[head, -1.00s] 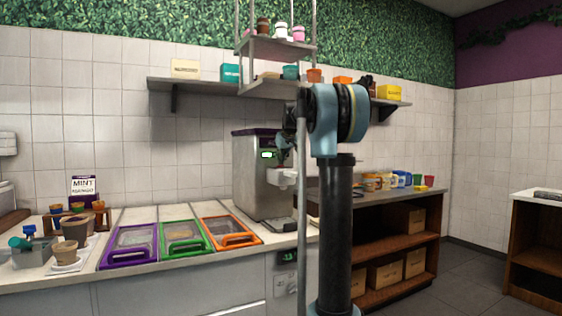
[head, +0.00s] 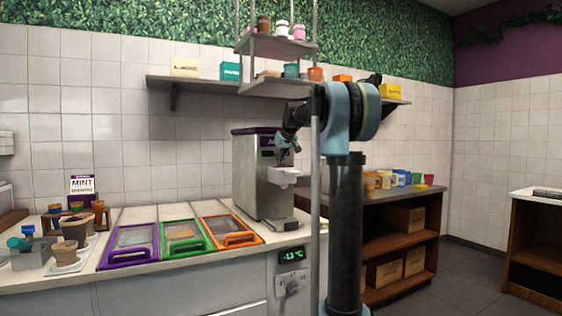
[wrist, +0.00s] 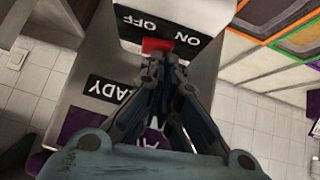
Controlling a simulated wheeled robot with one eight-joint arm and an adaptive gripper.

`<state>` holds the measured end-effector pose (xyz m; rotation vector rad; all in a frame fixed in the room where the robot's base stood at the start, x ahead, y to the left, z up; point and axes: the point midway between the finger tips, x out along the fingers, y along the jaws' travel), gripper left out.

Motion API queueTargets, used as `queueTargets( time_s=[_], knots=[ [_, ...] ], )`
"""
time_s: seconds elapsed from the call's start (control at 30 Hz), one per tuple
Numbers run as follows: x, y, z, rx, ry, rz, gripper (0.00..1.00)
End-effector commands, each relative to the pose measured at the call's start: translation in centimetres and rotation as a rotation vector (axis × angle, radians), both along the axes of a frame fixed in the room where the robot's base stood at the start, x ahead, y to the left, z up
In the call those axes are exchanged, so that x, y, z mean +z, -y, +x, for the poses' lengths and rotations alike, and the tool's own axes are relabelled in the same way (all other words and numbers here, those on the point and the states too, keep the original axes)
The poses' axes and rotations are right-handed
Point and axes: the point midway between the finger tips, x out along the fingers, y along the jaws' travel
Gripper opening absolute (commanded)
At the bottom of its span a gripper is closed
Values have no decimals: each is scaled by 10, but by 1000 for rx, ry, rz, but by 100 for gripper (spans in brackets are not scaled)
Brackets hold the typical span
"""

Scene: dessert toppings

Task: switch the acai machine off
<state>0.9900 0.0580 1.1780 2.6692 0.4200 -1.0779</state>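The acai machine (head: 250,180) is a grey box with a dark purple top, standing on the counter right of the toppings. In the wrist view its front (wrist: 85,55) shows upside down, with a black OFF/ON label (wrist: 187,39) and a red switch (wrist: 157,45) at the label's edge. A READY label (wrist: 108,92) also shows. My gripper (wrist: 158,62) has its fingers together, with nothing seen between them. Its tips are right at the red switch; I cannot tell whether they touch. In the head view my gripper (head: 281,157) is at the machine's front, above the white spout.
Purple, green and orange framed topping bins (head: 183,238) lie left of the machine. A cup stand (head: 72,228) is farther left. A hanging shelf (head: 277,47) is above. A display (head: 292,255) on the counter front reads about -13 °C.

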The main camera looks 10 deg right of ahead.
Motion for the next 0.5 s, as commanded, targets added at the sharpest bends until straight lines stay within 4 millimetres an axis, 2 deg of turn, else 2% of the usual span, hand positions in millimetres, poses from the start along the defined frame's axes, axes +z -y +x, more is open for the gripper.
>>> queueTargets(
  time_s=[0.33,0.5],
  knots=[
    [2,2,0,-2,-1,0,0],
    [20,-1,-1,-2,-1,0,0]
  ],
)
